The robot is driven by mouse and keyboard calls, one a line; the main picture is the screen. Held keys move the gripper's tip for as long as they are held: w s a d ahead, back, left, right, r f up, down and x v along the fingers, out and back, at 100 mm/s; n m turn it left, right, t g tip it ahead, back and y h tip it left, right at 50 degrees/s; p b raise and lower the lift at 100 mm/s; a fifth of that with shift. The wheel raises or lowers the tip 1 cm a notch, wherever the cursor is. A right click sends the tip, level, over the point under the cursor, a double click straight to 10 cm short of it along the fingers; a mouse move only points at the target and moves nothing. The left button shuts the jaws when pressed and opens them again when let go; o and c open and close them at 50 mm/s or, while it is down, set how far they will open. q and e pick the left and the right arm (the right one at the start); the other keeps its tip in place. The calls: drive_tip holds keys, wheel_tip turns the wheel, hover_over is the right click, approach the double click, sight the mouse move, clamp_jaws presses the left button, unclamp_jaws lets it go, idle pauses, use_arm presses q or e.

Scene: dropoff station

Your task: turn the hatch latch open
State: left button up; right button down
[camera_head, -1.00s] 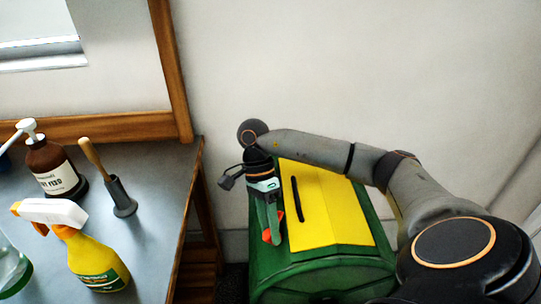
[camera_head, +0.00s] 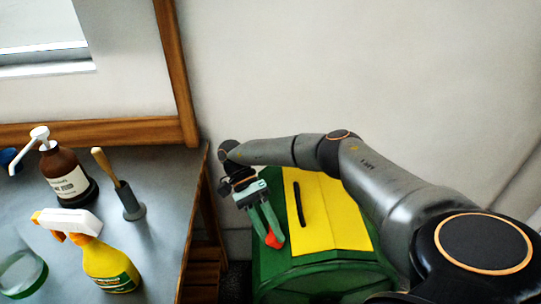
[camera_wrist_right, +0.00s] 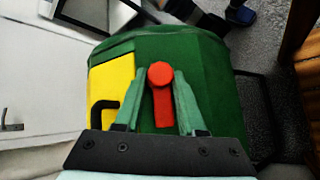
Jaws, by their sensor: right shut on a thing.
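The hatch latch is a small red lever (camera_head: 273,241) on the green top of a bin (camera_head: 330,279), left of its yellow hatch panel (camera_head: 335,215). In the right wrist view the latch (camera_wrist_right: 162,95) shows a round red head and a straight bar. My right gripper (camera_head: 267,238) reaches down to it from the upper left, slanted. Its two green fingers (camera_wrist_right: 160,78) lie on either side of the latch, shut on it. They hide part of the latch in the head view. My left gripper is out of view.
A black handle (camera_head: 299,204) stands on the yellow panel. Left of the bin is a grey table (camera_head: 165,205) with a yellow spray bottle (camera_head: 108,265), a brown pump bottle (camera_head: 66,175) and a brush in a holder (camera_head: 131,203). A wall is behind.

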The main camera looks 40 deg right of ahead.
idle(0.3)
drive_tip(key=c, duration=0.5)
unclamp_jaws()
wheel_tip(320, 180, up, 3)
drive_tip(key=shift+w+f+p, duration=0.1)
drive_tip(key=shift+p, duration=0.5)
drive_tip(key=s+a+r, duration=0.9)
drive_tip(key=s+r, duration=0.1)
drive_tip(key=s, duration=0.1)
drive_tip(key=shift+p, duration=0.35)
drive_tip(key=shift+s, duration=0.1)
